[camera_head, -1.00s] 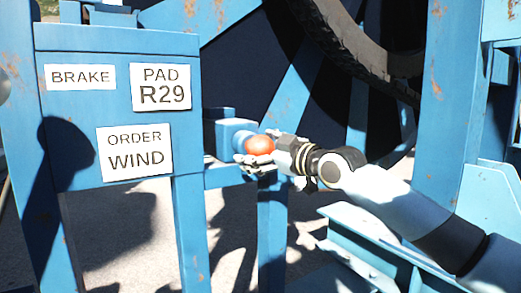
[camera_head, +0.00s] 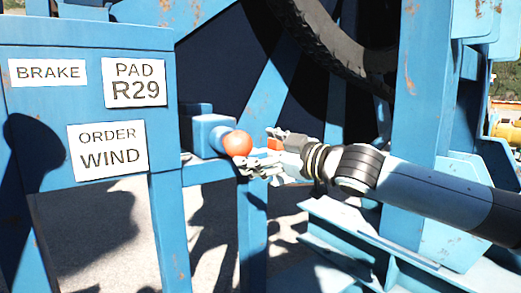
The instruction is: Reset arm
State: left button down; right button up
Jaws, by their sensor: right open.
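My right arm comes in from the right. Its gripper (camera_head: 266,156) is open beside an orange ball-shaped knob (camera_head: 237,143). The knob sits on the end of a blue lever housing (camera_head: 205,134) on the blue frame. The knob shows nearly whole, with the fingers just to its right and below it; I cannot tell whether they touch it. A smaller orange patch (camera_head: 273,146) shows behind the gripper. My left gripper is not in view.
A blue panel (camera_head: 50,110) at the left carries the labels BRAKE (camera_head: 48,73), PAD R29 (camera_head: 134,82) and ORDER WIND (camera_head: 107,150). A large dark wheel rim (camera_head: 340,50) stands behind. Blue posts (camera_head: 415,90) and beams flank my arm at the right.

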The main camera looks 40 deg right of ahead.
dwell(0.4)
jog(key=s+d+f+m+g+h+p, duration=0.2)
jog(key=d+f+m, duration=0.1)
jog(key=f, duration=0.7)
jog(key=s+d+f+m+g+h+p, duration=0.2)
jog(key=s+d+f, duration=0.1)
jog(key=f, duration=0.7)
jog(key=s+f+m+g+p, duration=0.1)
jog(key=s+f+g, duration=0.1)
jog(key=s+f, duration=0.55)
jog(key=s+f+m+g+p, duration=0.15)
jog(key=s+f, duration=0.25)
jog(key=f, duration=0.7)
jog(key=s+a+f+g, duration=0.3)
jog(key=s+f, duration=0.3)
jog(key=s, duration=0.7)
jog(key=s+a+f+g, duration=0.3)
jog(key=s+a+f, duration=0.2)
jog(key=s, duration=0.8)
jog(key=s+a+f+g, duration=0.4)
jog(key=s+f, duration=0.5)
jog(key=s, duration=0.4)
jog(key=shift+p, duration=0.4)
jog(key=shift+a+m, duration=0.1)
jog(key=shift+m, duration=0.15)
jog(key=shift+s, duration=0.1)
